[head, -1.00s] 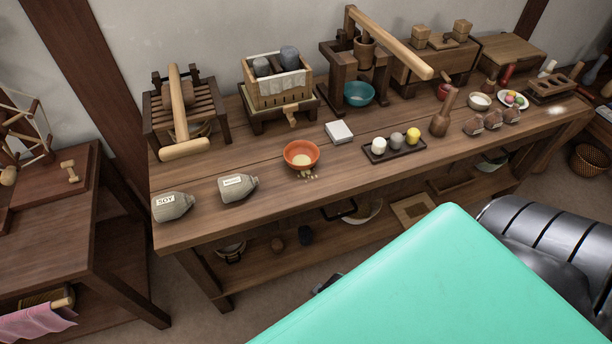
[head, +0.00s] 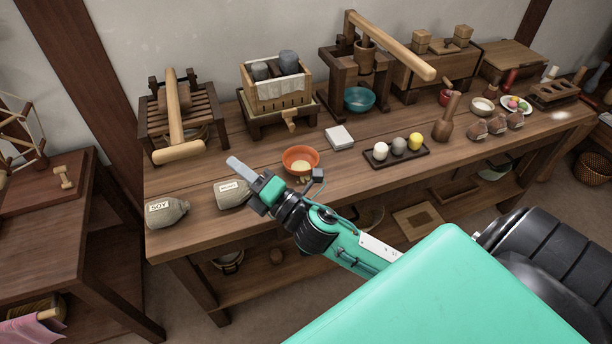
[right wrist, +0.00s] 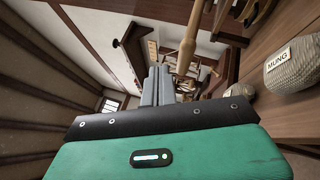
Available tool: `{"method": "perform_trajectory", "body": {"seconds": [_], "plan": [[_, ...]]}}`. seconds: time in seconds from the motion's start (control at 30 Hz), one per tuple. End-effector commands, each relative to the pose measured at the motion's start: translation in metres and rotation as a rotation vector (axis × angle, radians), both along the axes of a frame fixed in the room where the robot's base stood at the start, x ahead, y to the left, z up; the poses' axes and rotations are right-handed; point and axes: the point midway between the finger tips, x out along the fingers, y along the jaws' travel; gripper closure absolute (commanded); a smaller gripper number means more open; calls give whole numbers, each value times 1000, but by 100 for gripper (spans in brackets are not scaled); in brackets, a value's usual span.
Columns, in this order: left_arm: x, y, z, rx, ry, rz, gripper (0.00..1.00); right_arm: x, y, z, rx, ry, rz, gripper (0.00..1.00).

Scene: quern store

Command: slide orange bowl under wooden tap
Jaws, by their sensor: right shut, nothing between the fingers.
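The orange bowl (head: 300,151) stands upright on the workbench with pale yellow contents. The wooden tap (head: 290,117) sticks out of the front of the slatted wooden box behind the bowl, slightly to its left in the picture; the bowl is in front of the tap, not beneath it. My right gripper (head: 236,166) is left of the bowl and apart from it, its fingers shut and empty and pointing left. In the right wrist view its fingers (right wrist: 158,86) show together. My left gripper is not in view.
The mung sack (head: 229,196) lies close beside my right gripper, with the soy sack (head: 166,212) further left. A white block (head: 339,137) and a dark tray (head: 397,154) of balls sit right of the bowl. Bare bench (head: 255,147) lies between bowl and box.

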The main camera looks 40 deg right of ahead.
Motion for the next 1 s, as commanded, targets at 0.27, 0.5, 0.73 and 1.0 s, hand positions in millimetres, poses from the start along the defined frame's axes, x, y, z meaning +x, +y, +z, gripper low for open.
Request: {"method": "perform_trajectory", "body": {"seconds": [0.27, 0.5, 0.73, 1.0], "plan": [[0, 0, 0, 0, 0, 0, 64, -46, 84, 42, -830, -703, 339, 100], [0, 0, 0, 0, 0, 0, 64, -75, 88, -18, -1551, -1241, 656, 100], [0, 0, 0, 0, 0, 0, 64, -59, 2, -79, -2194, -1591, 1110, 100], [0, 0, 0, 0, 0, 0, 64, -34, -122, -80, 2039, 1262, -1345, 100]]}}
